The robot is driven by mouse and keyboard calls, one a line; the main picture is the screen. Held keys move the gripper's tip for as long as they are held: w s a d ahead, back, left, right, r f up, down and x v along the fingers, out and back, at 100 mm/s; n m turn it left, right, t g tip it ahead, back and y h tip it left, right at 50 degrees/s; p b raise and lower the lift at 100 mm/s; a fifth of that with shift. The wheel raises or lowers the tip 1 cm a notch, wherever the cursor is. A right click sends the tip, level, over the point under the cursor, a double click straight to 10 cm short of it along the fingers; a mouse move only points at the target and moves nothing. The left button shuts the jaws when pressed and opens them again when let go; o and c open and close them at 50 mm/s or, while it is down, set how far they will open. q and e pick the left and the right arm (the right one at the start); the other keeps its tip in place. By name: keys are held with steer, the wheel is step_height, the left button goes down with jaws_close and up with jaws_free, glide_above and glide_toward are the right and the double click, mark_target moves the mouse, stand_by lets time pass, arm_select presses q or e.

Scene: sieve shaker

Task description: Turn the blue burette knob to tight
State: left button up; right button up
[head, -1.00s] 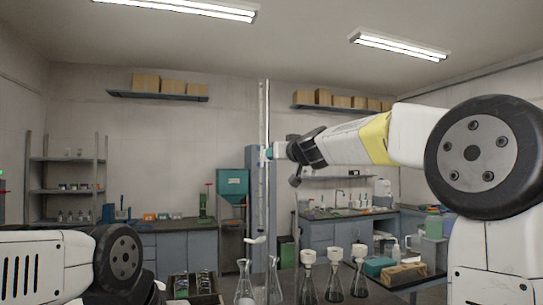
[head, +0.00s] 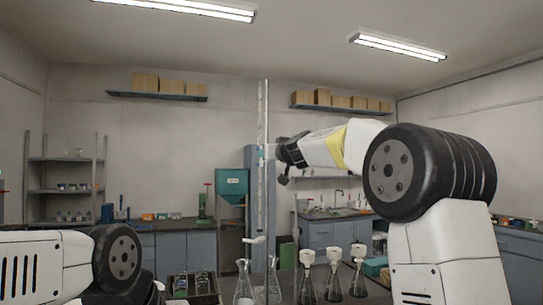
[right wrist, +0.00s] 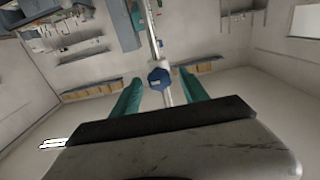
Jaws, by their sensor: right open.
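The blue knob (right wrist: 159,78) is a small faceted piece on the pale upright burette (right wrist: 150,30) in the right wrist view. My right gripper (right wrist: 160,80) has two teal fingers, spread apart, with the knob showing in the gap between their tips. I cannot tell whether either finger touches it. In the head view the burette (head: 262,110) stands upright, and my right gripper (head: 268,152) is at its right side, at mid height. The knob is too small to make out clearly there. My left arm shows at the lower left, but its fingers are not in view.
Several glass flasks stand below on the bench, among them one flask (head: 243,285) near the burette's foot and funnel-topped ones (head: 334,282) to its right. A teal hopper (head: 232,183) stands behind. The air around the burette's upper part is clear.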

jaws_close()
steer(key=shift+m, duration=0.3)
steer(key=shift+d+f+m, duration=0.1)
steer(key=shift+d+m, duration=0.05)
steer(key=shift+m, duration=4.15)
steer(key=shift+d+f+m, duration=0.1)
steer(key=shift+m, duration=4.2)
